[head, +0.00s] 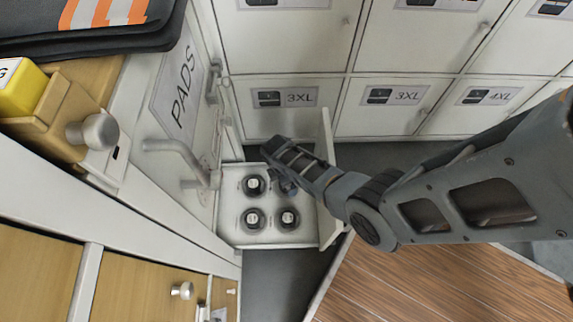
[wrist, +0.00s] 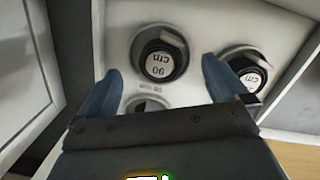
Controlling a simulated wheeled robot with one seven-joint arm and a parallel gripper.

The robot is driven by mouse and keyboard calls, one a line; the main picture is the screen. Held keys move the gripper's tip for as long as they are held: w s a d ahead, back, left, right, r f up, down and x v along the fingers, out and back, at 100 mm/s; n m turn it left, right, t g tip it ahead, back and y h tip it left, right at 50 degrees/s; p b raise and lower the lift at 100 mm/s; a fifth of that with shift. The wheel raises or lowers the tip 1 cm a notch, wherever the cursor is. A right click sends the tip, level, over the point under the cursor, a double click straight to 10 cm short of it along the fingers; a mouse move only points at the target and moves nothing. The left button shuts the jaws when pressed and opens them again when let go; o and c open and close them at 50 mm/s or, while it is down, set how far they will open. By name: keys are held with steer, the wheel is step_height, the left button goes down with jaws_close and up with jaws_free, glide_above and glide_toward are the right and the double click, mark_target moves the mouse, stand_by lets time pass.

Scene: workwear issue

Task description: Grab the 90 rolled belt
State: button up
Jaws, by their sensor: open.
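The 90 rolled belt (wrist: 160,62) shows in the wrist view as a dark roll with a white end label reading "90 cm", upside down. It sits in a round holder in the white drawer (head: 228,208). My gripper (wrist: 162,68) is open, with one blue finger on each side of this belt in the picture. I see no contact, and the height gap is unclear. In the head view my gripper (head: 286,184) is over the drawer's upper right part and partly hides what lies beneath. The small labels there are unreadable, so I cannot tell which roll is the 90.
Other rolled belts sit close by, one at the right in the wrist view (wrist: 246,72) and one partly hidden below (wrist: 148,103). The drawer's side wall (head: 327,185) rises beside my arm. A "PADS" door (head: 176,95) with a handle stands left. Lockers (head: 290,105) stand behind.

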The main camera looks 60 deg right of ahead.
steer(key=shift+d+f+b, duration=0.1)
steer(key=shift+f+b, duration=0.5)
steer(key=shift+f, duration=0.85)
steer(key=c, duration=1.2)
